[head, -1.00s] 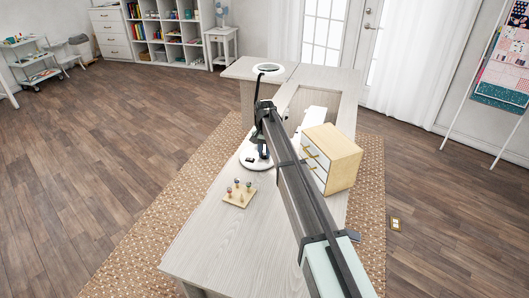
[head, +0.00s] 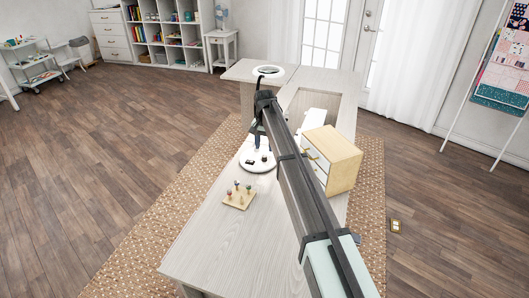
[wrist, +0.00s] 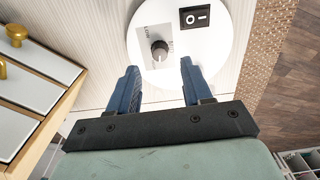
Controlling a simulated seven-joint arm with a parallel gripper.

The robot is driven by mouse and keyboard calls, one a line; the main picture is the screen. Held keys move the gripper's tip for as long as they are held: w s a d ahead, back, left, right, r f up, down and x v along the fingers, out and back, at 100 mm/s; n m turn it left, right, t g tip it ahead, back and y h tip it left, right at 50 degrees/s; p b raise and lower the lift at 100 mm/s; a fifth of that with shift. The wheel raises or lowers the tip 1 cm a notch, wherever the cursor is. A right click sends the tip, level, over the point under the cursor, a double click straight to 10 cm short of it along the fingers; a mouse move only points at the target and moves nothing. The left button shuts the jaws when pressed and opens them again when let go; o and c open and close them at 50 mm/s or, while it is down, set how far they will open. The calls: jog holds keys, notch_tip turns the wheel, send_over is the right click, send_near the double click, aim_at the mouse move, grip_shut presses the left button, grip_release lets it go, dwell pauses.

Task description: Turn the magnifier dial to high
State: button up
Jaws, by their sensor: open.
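The magnifier's round white base (head: 245,166) stands on the pale desk, with its ring lens (head: 268,71) raised behind my arm. In the wrist view the base (wrist: 215,50) carries a dark knob, the magnifier dial (wrist: 159,50), on a grey label panel. A black rocker switch (wrist: 195,17) sits to the dial's upper right. My gripper (wrist: 159,66) is open, its blue fingers apart on either side just short of the dial, with nothing between them. In the head view my gripper (head: 257,140) is above the base.
A small wooden drawer box (head: 343,157) with white fronts stands right of my arm; its gold knobs (wrist: 15,33) show at the wrist view's left. A wooden holder with several small coloured pegs (head: 238,196) lies in front of the base. The desk's front left (head: 215,240) is clear.

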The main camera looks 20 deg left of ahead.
aim_at(264, 156)
notch_tip(264, 156, up, 9)
dwell(0.3)
dwell(0.4)
